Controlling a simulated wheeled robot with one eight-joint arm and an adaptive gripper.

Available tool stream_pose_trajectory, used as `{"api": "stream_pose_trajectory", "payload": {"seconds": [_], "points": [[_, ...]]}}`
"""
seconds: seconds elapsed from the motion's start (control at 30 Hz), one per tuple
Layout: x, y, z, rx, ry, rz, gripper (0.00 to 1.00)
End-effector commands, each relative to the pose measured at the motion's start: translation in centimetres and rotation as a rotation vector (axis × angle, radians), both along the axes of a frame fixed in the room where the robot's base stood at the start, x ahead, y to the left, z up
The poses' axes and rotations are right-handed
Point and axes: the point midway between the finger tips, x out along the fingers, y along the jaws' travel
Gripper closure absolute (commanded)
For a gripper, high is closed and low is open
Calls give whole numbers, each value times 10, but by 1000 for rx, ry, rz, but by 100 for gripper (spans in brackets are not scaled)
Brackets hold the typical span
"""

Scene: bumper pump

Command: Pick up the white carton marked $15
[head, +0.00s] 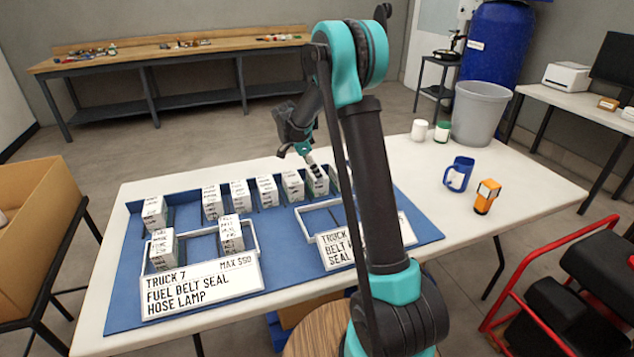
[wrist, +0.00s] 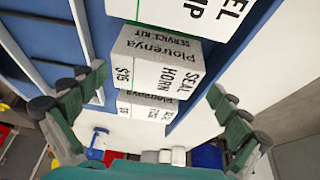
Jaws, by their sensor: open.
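The white carton marked $15 (wrist: 155,68), labelled SEAL HORN, shows in the wrist view between the two fingers of my open gripper (wrist: 155,88). Whether the fingers touch it cannot be told. In the head view my gripper (head: 308,157) points down just above a white carton (head: 317,182) near the right end of the back row, apparently the same one. The price there is too small to read. In the wrist view another carton (wrist: 170,15) stands on one side of it and a further carton (wrist: 150,105) on the other.
A blue tray (head: 425,230) holds the carton row, two more cartons in a white-framed area, and TRUCK 7 (head: 200,286) and second truck signs. A blue mug (head: 459,174), an orange device (head: 486,197) and two small tubs stand right. My arm hides part of the tray.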

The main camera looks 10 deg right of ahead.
Motion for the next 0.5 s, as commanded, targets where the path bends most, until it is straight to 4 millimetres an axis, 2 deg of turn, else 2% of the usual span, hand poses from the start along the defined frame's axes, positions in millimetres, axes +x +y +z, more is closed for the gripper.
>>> {"api": "stream_pose_trajectory", "payload": {"seconds": [0.17, 0.5], "points": [[0, -4, -9, 0, 0, 0, 0], [1, -24, -47, 0, -1, -1, 0]]}}
